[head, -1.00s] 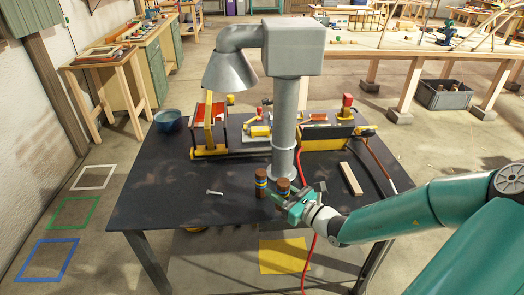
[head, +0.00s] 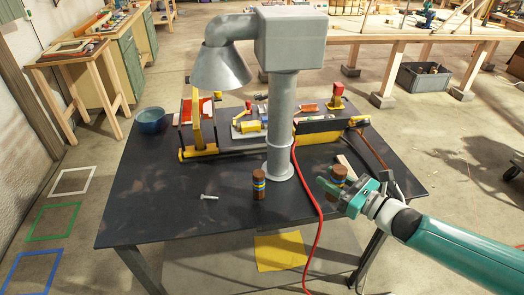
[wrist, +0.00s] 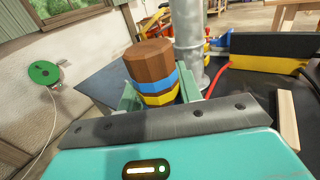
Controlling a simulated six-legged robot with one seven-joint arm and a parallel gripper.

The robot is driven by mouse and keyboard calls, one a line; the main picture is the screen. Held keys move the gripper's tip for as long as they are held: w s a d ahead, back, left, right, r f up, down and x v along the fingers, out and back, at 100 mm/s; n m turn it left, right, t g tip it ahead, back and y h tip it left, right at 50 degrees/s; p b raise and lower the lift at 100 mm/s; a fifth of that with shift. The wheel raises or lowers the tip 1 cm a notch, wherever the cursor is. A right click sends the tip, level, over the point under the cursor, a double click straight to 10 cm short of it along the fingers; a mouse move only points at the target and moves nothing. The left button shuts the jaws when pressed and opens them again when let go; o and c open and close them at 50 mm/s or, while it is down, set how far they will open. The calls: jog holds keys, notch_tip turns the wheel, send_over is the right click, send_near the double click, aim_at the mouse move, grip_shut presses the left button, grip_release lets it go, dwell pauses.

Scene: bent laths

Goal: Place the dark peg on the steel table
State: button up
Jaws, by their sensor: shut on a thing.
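My gripper (head: 338,188) is shut on a brown peg (head: 338,174) with bands, held upright over the right part of the dark steel table (head: 165,210). In the wrist view the held peg (wrist: 152,66) has a brown top, a blue band and a yellow band; its lower end is hidden by my gripper (wrist: 158,98). I cannot tell how far it is above the table top. A second, similar brown banded peg (head: 258,186) stands upright on the table, left of my gripper and apart from it. I cannot tell which peg the task calls dark.
A grey duct column (head: 281,130) with a hood rises from the table. A red cable (head: 316,220) hangs over the front edge near my gripper. A pale wood strip (wrist: 288,120) lies to the right. A bolt (head: 209,197) lies at left, with clear table around it.

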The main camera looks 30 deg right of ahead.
jog(key=shift+w+d+f, duration=0.15)
jog(key=shift+w+d, duration=0.1)
jog(key=shift+d, duration=0.2)
jog(key=shift+w+d+f, duration=0.9)
jog(key=shift+w+f, duration=1)
jog(key=shift+f, duration=0.2)
jog(key=shift+w+d+f, duration=0.85)
jog(key=shift+w+f, duration=1.05)
jog(key=shift+f, duration=0.15)
jog(key=shift+w+d+f, duration=0.9)
jog(key=shift+w+f, duration=1)
jog(key=shift+f, duration=0.2)
jog(key=shift+s, duration=0.1)
jog(key=o, duration=1)
jog(key=shift+f, duration=0.15)
